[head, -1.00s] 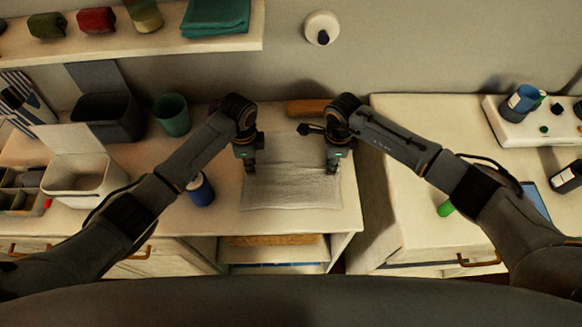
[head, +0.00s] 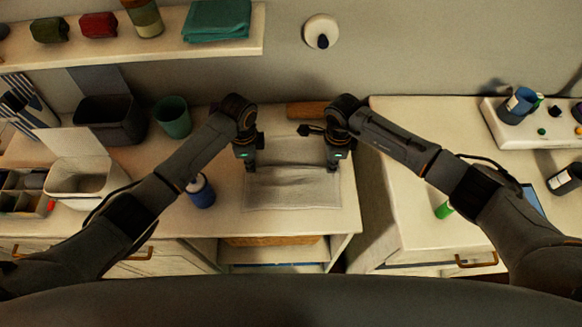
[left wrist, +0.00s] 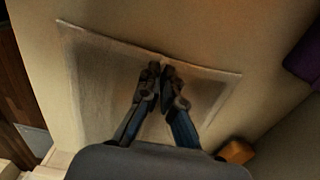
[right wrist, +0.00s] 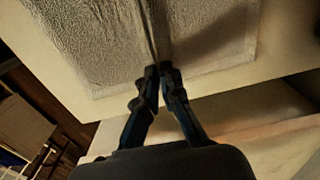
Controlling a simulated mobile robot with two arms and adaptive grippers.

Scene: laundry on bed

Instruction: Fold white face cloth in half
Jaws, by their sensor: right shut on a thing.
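The white face cloth (head: 292,198) lies on the white counter, in front of and between my two grippers. A raised, creased ridge runs across it between them. My left gripper (head: 251,168) points down at the cloth's left edge; in the left wrist view its fingertips (left wrist: 161,70) are together where the cloth (left wrist: 105,82) puckers. My right gripper (head: 333,166) points down at the right edge; in the right wrist view its fingertips (right wrist: 159,72) are shut on the end of the ridge, with cloth (right wrist: 95,40) spread on both sides. The pinched fabric is mostly hidden.
A green cup (head: 172,117), a dark bin (head: 108,118) and a white bin (head: 80,180) stand farther left. A gap separates this counter from the right one (head: 415,205).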

